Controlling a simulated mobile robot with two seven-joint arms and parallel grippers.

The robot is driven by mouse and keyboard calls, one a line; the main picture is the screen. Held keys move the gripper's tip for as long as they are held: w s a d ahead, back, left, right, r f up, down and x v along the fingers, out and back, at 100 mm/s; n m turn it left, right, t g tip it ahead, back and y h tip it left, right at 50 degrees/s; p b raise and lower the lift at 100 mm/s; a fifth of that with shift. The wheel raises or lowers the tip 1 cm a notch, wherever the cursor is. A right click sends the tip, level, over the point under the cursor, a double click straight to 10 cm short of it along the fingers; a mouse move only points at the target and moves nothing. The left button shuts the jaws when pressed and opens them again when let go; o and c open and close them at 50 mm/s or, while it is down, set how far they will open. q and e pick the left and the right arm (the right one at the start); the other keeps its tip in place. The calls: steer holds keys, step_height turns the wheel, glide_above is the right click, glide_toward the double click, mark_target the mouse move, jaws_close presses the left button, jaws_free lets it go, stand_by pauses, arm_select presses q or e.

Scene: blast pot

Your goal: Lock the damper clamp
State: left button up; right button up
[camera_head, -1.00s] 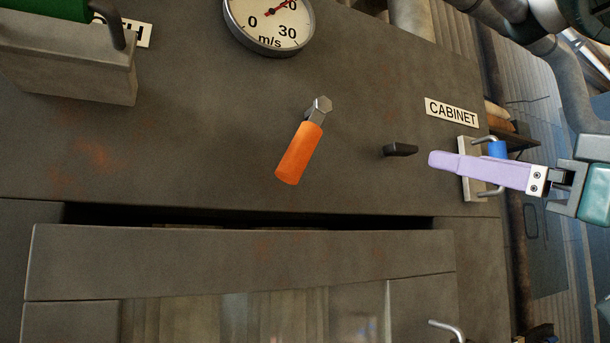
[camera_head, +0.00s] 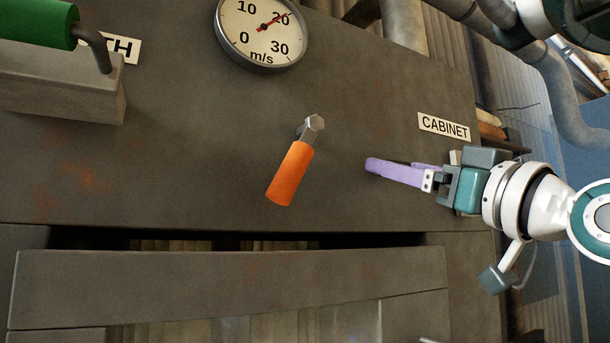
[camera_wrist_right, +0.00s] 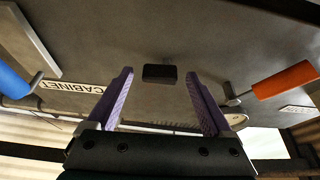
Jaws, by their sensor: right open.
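An orange-handled lever (camera_head: 290,173) with a hexagonal metal head sits on the grey panel and slants down to the left. It carries no label, and I take it as the damper clamp. It also shows at the right of the right wrist view (camera_wrist_right: 285,80). My right gripper (camera_head: 392,166) has purple fingers and is to the right of the orange handle, apart from it. In the right wrist view its fingers (camera_wrist_right: 159,76) are spread and empty, with a small dark block (camera_wrist_right: 160,73) on the panel between their tips. That block is hidden in the head view. My left gripper is out of view.
A round m/s gauge (camera_head: 262,30) is above the lever. A green handle (camera_head: 38,22) on a grey block is at upper left. A CABINET label (camera_head: 444,126) is at right; a blue handle (camera_wrist_right: 14,84) shows in the wrist view. A dark gap (camera_head: 230,240) runs below.

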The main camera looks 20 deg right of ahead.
steer(key=shift+c, duration=0.2)
jaws_close()
steer(key=shift+m+h, duration=0.4)
steer(key=shift+m, duration=0.2)
steer(key=shift+o, duration=0.2)
jaws_free()
steer(key=shift+s+f, duration=0.1)
